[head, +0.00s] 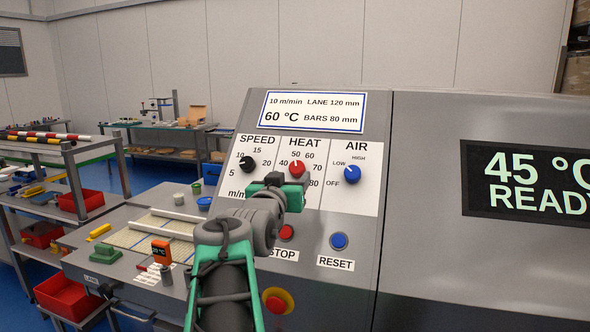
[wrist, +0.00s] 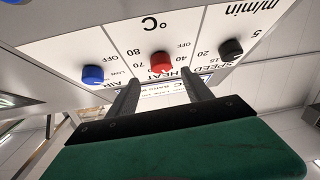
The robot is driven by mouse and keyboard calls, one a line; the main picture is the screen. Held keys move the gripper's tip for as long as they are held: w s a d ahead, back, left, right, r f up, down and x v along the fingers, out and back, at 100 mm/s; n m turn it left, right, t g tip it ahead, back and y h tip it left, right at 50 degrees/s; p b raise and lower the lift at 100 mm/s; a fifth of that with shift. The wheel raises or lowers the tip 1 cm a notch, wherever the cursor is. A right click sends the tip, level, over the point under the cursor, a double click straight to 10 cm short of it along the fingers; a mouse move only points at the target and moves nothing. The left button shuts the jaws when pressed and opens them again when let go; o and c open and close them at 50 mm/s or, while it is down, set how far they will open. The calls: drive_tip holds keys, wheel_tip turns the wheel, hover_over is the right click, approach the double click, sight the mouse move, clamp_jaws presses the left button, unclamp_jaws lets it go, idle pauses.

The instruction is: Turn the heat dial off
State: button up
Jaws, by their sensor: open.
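The red heat dial (head: 297,169) is on the sloping white panel, under the word HEAT, between the black speed dial (head: 247,163) and the blue air dial (head: 351,174). Its pale mark points up, near 50; my gripper hides the lower left of its scale. In the wrist view, upside down, the red dial (wrist: 160,62) lies just beyond and between my fingertips. My gripper (wrist: 160,85) is open and empty, its dark fingers apart on either side of the dial's line. It also shows in the head view (head: 290,182), just below the dial. I see no clear contact.
Below the panel are a red STOP button (head: 287,232), a blue RESET button (head: 339,241) and a red emergency knob (head: 277,301) on yellow. A display (head: 530,183) reads 45 °C READY. A sign (head: 312,111) gives 60 °C. A bench with red bins stands left.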

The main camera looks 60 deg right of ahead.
sight(296, 170)
drive_tip(key=p+x, duration=0.1)
drive_tip(key=x, duration=0.5)
drive_tip(key=shift+w+d+f+p, duration=0.15)
drive_tip(key=shift+d+p, duration=0.1)
drive_tip(key=shift+p, duration=0.15)
drive_tip(key=shift+c, duration=0.3)
clamp_jaws()
